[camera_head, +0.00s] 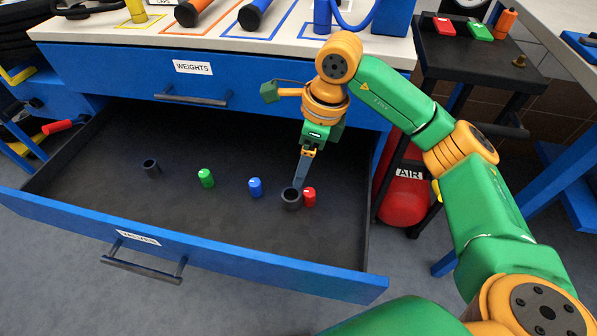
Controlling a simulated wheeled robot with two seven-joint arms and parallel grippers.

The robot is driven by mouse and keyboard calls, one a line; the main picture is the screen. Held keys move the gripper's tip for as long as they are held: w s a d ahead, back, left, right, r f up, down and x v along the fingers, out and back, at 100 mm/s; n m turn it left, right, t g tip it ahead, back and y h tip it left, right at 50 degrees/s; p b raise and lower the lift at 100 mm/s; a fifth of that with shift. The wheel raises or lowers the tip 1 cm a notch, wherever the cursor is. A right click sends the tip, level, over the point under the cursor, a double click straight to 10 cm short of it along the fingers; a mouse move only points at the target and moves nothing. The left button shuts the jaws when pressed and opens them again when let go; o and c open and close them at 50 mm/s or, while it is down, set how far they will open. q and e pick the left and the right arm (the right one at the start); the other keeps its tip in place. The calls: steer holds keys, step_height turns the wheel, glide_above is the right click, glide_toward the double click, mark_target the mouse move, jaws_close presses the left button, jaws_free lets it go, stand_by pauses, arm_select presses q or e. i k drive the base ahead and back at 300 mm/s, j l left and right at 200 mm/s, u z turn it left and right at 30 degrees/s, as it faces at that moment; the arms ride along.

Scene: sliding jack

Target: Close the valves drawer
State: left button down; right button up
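The lower blue drawer (200,240) is pulled far out, and the label on its front is too tilted to read clearly. Its dark bar handle (143,269) is on the front face. Inside stand a green valve (206,178), a blue valve (255,187), a red valve (309,197) and two black cups, one at the left (151,166) and one next to the red valve (291,199). My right gripper (299,184) points down into the drawer just above that second cup; its fingers are seen edge-on, so contact and opening are unclear. My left gripper is out of view.
The shut drawer labelled WEIGHTS (220,85) is above, under a white worktop (200,40) with tools. A dark side table (470,60) and a red air tank (404,192) stand at the right. The grey floor (60,275) before the drawer is clear.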

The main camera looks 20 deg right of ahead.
mark_target(96, 185)
steer(key=k+j, duration=0.85)
